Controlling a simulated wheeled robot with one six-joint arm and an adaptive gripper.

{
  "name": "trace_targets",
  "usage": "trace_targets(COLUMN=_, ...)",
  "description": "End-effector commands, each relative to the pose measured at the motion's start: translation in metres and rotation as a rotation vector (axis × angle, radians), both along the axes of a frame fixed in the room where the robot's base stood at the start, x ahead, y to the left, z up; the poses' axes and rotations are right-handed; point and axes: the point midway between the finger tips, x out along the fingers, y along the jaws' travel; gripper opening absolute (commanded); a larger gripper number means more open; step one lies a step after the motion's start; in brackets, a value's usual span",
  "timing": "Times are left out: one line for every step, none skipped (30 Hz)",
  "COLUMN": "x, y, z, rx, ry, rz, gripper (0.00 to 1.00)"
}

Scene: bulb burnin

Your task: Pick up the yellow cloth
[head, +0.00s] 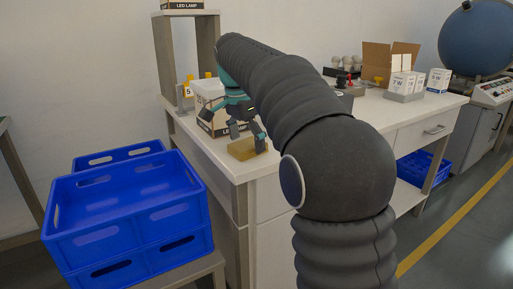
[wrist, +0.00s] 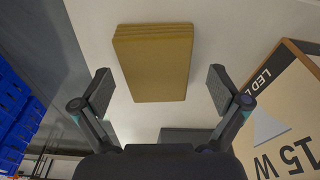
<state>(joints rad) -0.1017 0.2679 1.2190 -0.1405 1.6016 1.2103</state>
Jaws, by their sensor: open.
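The yellow cloth (wrist: 154,68) is a folded, flat, mustard-coloured stack lying on the white worktop. In the head view the cloth (head: 241,150) is near the bench's front left corner. My gripper (head: 247,137) is above it, pointing down. In the wrist view my gripper (wrist: 160,85) is open and empty. Its two fingertips stand apart on either side of the lower part of the cloth, with a gap on each side. I cannot tell the exact height between the fingertips and the cloth.
A white and brown LED lamp box (wrist: 285,115) stands close to the right finger in the wrist view. Stacked blue crates (head: 130,210) stand left of the bench (head: 235,168). A cardboard box (head: 388,62) and small white cartons (head: 405,84) are further right on the bench.

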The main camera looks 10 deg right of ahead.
Motion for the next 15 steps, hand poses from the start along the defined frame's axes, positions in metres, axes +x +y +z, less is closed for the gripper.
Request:
trace_targets(x=0.0, y=-0.0001, z=0.0002, rx=0.0, ry=0.0, rz=0.0, gripper=0.98)
trace_targets(x=0.0, y=-0.0001, z=0.0002, rx=0.0, ry=0.0, rz=0.0, gripper=0.93)
trace_targets(x=0.0, y=-0.0001, z=0.0002, rx=0.0, ry=0.0, rz=0.0, gripper=0.83)
trace_targets(x=0.0, y=-0.0001, z=0.0002, rx=0.0, ry=0.0, rz=0.0, gripper=0.75)
trace_targets(x=0.0, y=-0.0001, z=0.0002, rx=0.0, ry=0.0, rz=0.0, gripper=0.68)
trace_targets(x=0.0, y=-0.0001, z=0.0002, rx=0.0, ry=0.001, rz=0.0, gripper=0.58)
trace_targets(x=0.0, y=-0.0001, z=0.0002, rx=0.0, ry=0.0, rz=0.0, gripper=0.5)
trace_targets(x=0.0, y=-0.0001, z=0.0001, rx=0.0, ry=0.001, rz=0.0, gripper=0.43)
trace_targets(x=0.0, y=-0.0001, z=0.0001, rx=0.0, ry=0.001, rz=0.0, gripper=0.39)
trace_targets(x=0.0, y=-0.0001, z=0.0, rx=0.0, ry=0.001, rz=0.0, gripper=0.39)
trace_targets(x=0.0001, y=-0.0002, z=0.0, rx=0.0, ry=0.001, rz=0.0, gripper=0.39)
trace_targets(x=0.0001, y=-0.0002, z=-0.0001, rx=0.0, ry=0.001, rz=0.0, gripper=0.39)
trace_targets(x=0.0001, y=-0.0002, z=-0.0001, rx=0.0, ry=0.001, rz=0.0, gripper=0.39)
trace_targets(x=0.0001, y=-0.0002, z=-0.0002, rx=0.0, ry=0.001, rz=0.0, gripper=0.39)
trace_targets(x=0.0001, y=-0.0002, z=-0.0002, rx=0.0, ry=0.001, rz=0.0, gripper=0.39)
